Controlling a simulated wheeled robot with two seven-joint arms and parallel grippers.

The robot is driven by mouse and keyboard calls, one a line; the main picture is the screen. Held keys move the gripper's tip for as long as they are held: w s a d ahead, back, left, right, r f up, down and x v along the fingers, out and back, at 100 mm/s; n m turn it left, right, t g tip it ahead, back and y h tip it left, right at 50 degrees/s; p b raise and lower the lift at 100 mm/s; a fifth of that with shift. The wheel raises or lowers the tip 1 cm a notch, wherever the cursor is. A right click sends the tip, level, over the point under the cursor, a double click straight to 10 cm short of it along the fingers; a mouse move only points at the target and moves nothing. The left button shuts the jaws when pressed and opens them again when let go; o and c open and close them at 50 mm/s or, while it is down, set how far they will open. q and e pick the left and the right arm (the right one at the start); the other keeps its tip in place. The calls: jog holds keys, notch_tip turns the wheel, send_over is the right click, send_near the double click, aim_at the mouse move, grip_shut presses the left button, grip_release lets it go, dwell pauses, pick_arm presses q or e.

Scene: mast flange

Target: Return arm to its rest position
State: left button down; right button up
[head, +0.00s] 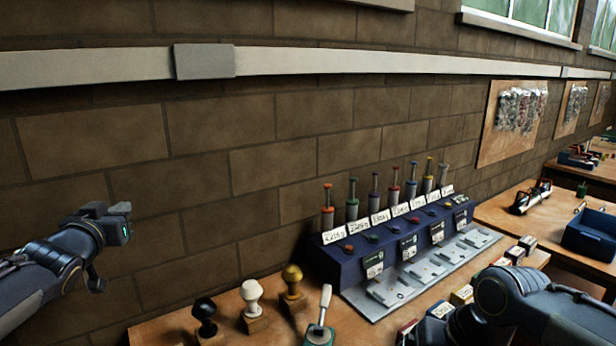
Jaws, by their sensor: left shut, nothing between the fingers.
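My left arm comes in from the left edge, and its gripper (122,222) is raised in front of the brick wall. The gripper is shut and empty, well apart from the bench and everything on it. My right arm shows at the lower right over the bench. Only its dark rounded links are seen there, and its gripper is not in view.
A wooden bench (165,333) runs along the wall. On it are a black-knobbed stamp (205,310), a white one (252,292), a yellow one (292,277), a lever tool (321,322) and a blue rack (345,262) with labelled cards. The space around my left gripper is clear.

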pick_arm(q)
jog(key=s+d+f+g+h, duration=0.1)
jog(key=s+d+f+g, duration=0.3)
jog(key=s+f, duration=0.3)
jog(key=s+d+f+g+h, duration=0.2)
jog(key=s+d+f+g, duration=0.2)
jog(key=s, duration=1.2)
jog(key=s+d+f+n+g+h, duration=0.1)
jog(key=s+d+f+g+h, duration=0.1)
jog(key=s+d+f, duration=0.7)
notch_tip(320, 180, down, 2)
jog(key=s+g, duration=0.1)
jog(key=s, duration=0.1)
jog(key=shift+s+f+g, duration=0.25)
jog(key=shift+s+g, duration=0.05)
jog(key=shift+g, duration=0.1)
pick_arm(e)
jog(key=s+d+f+t, duration=0.1)
jog(key=s+f, duration=0.1)
jog(key=s, duration=0.4)
jog(key=s+d+f+t, duration=0.1)
jog(key=s+f+t, duration=0.1)
jog(key=s, duration=0.5)
jog(key=shift+d+f, duration=0.3)
jog(key=shift+f, duration=0.5)
